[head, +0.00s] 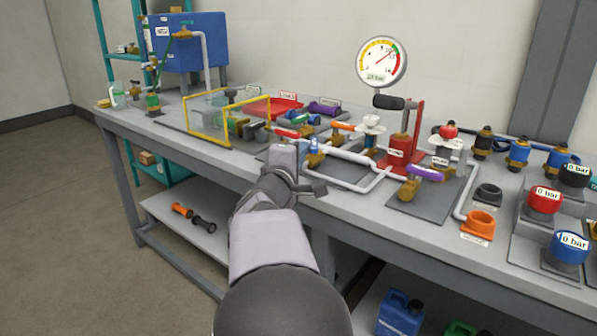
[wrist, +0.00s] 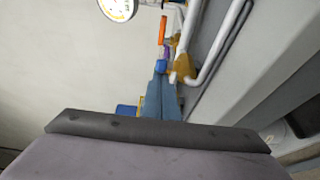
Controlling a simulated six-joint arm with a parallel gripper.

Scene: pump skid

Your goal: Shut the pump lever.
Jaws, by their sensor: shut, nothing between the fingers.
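A red hand pump (head: 398,148) with a black-gripped handle (head: 388,102) stands mid-bench in the head view. Several coloured levers sit on the pipework around it: a red lever (head: 287,133), an orange lever (head: 343,126) and a purple lever (head: 425,174). I cannot tell for sure which is the pump lever. My gripper (wrist: 160,80) is shut and empty in the wrist view, its tips close to a small blue part beside a brass valve (wrist: 184,68). Contact cannot be told. An orange lever (wrist: 162,29) shows beyond the tips. My arm hides part of the bench in the head view.
A pressure gauge (head: 382,62) is above the pump. White pipes (head: 345,156) run close to my gripper. A yellow-framed clear guard (head: 222,118) stands to the left. Several round pressure gauges (head: 545,200) stand at the right. The bench's front left (head: 170,143) is clear.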

